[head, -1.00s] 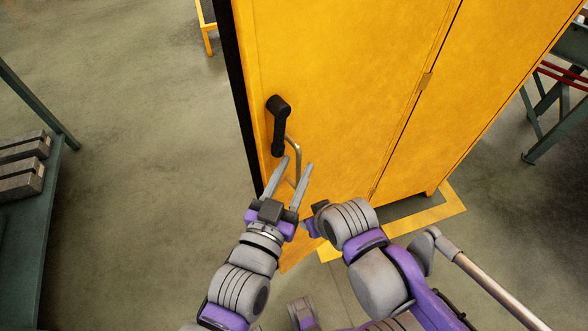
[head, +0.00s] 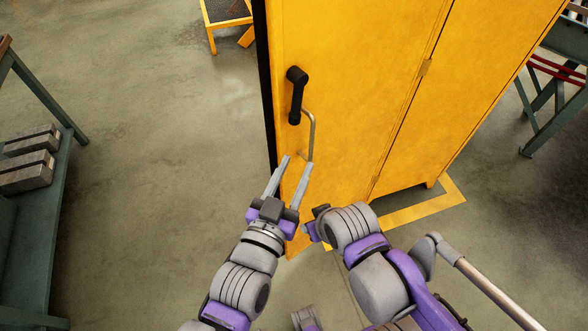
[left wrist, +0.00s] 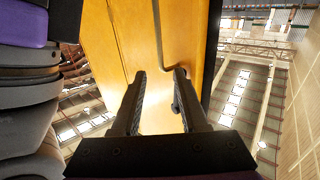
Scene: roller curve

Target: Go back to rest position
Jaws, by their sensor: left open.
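My left gripper (head: 289,176) is open and empty in front of the yellow cabinet (head: 350,90), below its handle. Its two fingers also show in the left wrist view (left wrist: 160,98), with the cabinet face and a bent metal rod behind them. The black handle (head: 297,95) and the thin metal rod (head: 311,135) are on the left part of the cabinet front. My right arm (head: 350,228) is folded close beside the left one. The state of my right gripper (head: 316,222) cannot be made out.
A green bench with grey metal blocks (head: 27,172) stands at the left. A yellow-framed stand (head: 225,22) is behind the cabinet's left side. A green-legged table (head: 545,115) is at the far right. The floor (head: 160,130) between bench and cabinet is clear.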

